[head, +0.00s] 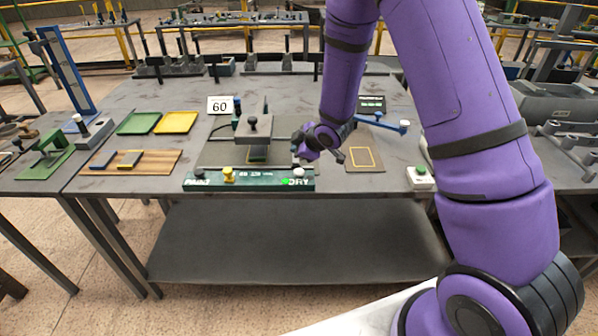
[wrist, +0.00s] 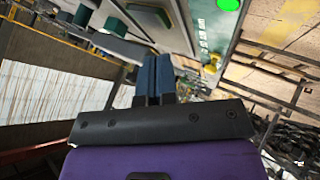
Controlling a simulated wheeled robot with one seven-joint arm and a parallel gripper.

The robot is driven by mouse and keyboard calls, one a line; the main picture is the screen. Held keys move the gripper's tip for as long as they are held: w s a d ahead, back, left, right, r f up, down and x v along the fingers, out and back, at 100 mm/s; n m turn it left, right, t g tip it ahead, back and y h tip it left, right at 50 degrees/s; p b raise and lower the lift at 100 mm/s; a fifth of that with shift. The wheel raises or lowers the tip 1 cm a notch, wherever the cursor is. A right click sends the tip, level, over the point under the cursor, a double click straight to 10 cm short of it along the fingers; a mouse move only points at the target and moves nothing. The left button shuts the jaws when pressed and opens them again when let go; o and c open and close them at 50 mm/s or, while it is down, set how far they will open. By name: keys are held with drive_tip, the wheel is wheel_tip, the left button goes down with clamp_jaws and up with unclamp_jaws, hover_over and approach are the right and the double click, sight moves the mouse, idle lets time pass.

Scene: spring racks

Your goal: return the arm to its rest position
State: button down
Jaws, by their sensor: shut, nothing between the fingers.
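My purple arm reaches from the right of the head view over the grey workbench (head: 130,95). My gripper (head: 308,154) is at the bench's front part, just right of the press-like device with a black knob (head: 254,127) and above the right end of the green control strip (head: 245,181). In the wrist view my gripper (wrist: 153,62) shows two blue fingers side by side, shut with nothing between them. The fingertips look clear of the strip, though the exact gap cannot be told.
A square-marked pad (head: 362,159) and a blue-handled lever (head: 384,124) lie right of my gripper. Green (head: 138,123) and yellow (head: 176,122) trays, a wooden board (head: 130,162) and a "60" sign (head: 220,105) stand left.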

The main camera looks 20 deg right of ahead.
drive_tip(key=s+d+r+m+h, duration=0.1)
drive_tip(key=s+d+r+m, duration=0.2)
drive_tip(key=r, duration=0.5)
drive_tip(key=s+d+r+m+h, duration=0.2)
drive_tip(key=s+r, duration=0.3)
drive_tip(key=r, duration=0.2)
drive_tip(key=s+d+r+m+h, duration=0.1)
drive_tip(key=s+d+r+m, duration=0.2)
drive_tip(key=r, duration=0.5)
drive_tip(key=s+r+m+g, duration=0.1)
drive_tip(key=s+r+m, duration=0.2)
drive_tip(key=s, duration=1)
drive_tip(key=s+r+m+g, duration=0.2)
drive_tip(key=s+r, duration=0.4)
drive_tip(key=s, duration=0.7)
drive_tip(key=shift+a+r+m, duration=0.2)
drive_tip(key=shift+a+m, duration=0.15)
drive_tip(key=shift+m, duration=0.05)
